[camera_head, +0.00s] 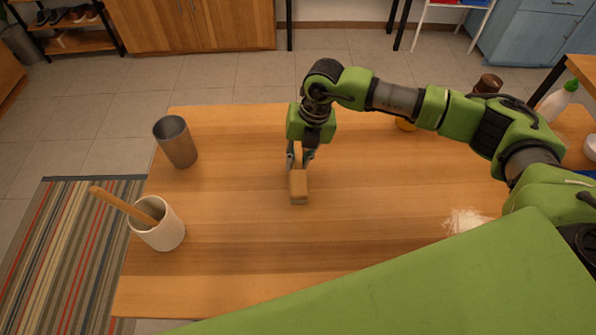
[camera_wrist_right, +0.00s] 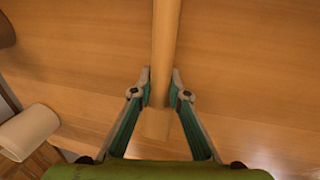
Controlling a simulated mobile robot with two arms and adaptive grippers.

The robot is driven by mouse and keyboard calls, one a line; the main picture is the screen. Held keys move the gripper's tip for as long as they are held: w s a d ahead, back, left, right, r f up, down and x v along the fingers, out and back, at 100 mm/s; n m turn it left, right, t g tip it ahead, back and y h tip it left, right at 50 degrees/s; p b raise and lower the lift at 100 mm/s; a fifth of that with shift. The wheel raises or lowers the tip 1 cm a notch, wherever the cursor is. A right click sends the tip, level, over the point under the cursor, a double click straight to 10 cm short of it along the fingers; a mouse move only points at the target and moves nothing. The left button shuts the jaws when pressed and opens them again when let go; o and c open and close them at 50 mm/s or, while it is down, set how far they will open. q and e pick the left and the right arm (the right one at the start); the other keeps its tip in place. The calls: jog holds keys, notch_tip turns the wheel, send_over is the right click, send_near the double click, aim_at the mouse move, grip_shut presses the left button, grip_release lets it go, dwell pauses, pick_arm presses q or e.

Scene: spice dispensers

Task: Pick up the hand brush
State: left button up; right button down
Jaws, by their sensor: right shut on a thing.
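The wooden hand brush (camera_head: 299,187) is near the middle of the table, with a light brown block-like end toward me. My right gripper (camera_head: 301,158) reaches down from above with its fingers around the brush's handle. In the right wrist view, the two fingertips (camera_wrist_right: 160,88) press on both sides of the wooden handle (camera_wrist_right: 165,40), and its end sticks out between them. I cannot tell whether the brush touches the table. My left gripper is not in view.
A metal cup (camera_head: 175,142) stands at the table's left, and a white pot (camera_head: 162,232) with a wooden utensil is nearer. White powder (camera_head: 466,220) lies on the right part of the wooden table (camera_head: 240,260). A white bottle with a green cap (camera_head: 556,104) stands far right.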

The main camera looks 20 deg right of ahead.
jog(key=shift+r, duration=0.1)
jog(key=shift+r, duration=0.55)
jog(key=s+a+r, duration=0.1)
jog(key=r, duration=0.1)
jog(key=s+r+b, duration=0.1)
jog(key=s+r, duration=0.1)
jog(key=r, duration=0.1)
jog(key=s+a+r+b, duration=0.1)
jog(key=r, duration=0.2)
jog(key=shift+s+a, duration=0.35)
jog(key=s+a+r+b, duration=0.1)
jog(key=s+a+r, duration=0.2)
jog(key=s, duration=0.4)
jog(key=shift+s+a+r, duration=0.2)
jog(key=shift+a+r, duration=0.2)
jog(key=shift+a, duration=0.25)
